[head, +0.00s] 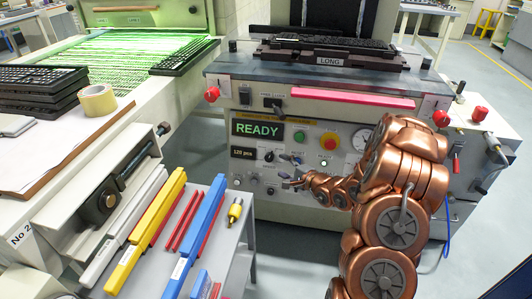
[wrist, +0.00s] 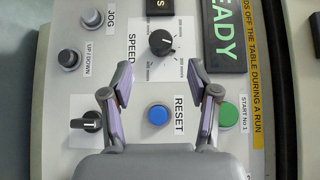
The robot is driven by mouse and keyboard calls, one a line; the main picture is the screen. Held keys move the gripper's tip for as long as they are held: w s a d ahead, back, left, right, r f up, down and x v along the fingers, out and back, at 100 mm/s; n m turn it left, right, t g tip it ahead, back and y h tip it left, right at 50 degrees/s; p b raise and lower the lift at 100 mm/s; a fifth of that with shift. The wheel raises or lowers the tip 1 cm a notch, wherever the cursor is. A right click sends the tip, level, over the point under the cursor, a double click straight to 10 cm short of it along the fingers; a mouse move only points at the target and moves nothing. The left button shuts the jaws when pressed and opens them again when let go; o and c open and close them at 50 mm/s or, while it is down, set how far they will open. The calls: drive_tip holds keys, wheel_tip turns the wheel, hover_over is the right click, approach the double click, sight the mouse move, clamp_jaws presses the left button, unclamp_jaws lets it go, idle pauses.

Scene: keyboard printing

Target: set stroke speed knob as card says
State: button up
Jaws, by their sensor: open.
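The stroke speed knob (wrist: 161,43) is a round black knob on a white scale plate beside the word SPEED in the wrist view. Its setting is too small to read. In the head view a black knob (head: 268,156) sits below the READY display. My gripper (wrist: 160,80) is open and empty, its two fingers apart. In the wrist view the knob lies just beyond and between the fingertips. In the head view my gripper (head: 290,183) is in front of the lower panel. I see no card with a readable speed value.
A blue RESET button (wrist: 158,115), a green START button (wrist: 229,116) and a black selector (wrist: 90,121) are close to my fingers. A red stop button on yellow (head: 330,140) is to the right. A side table (head: 236,262) with coloured bars stands at the lower left.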

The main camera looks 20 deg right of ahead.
sight(271, 159)
drive_tip(key=shift+b+x, duration=0.35)
drive_tip(key=shift+x, duration=3.65)
drive_tip(key=shift+r, duration=0.1)
clamp_jaws()
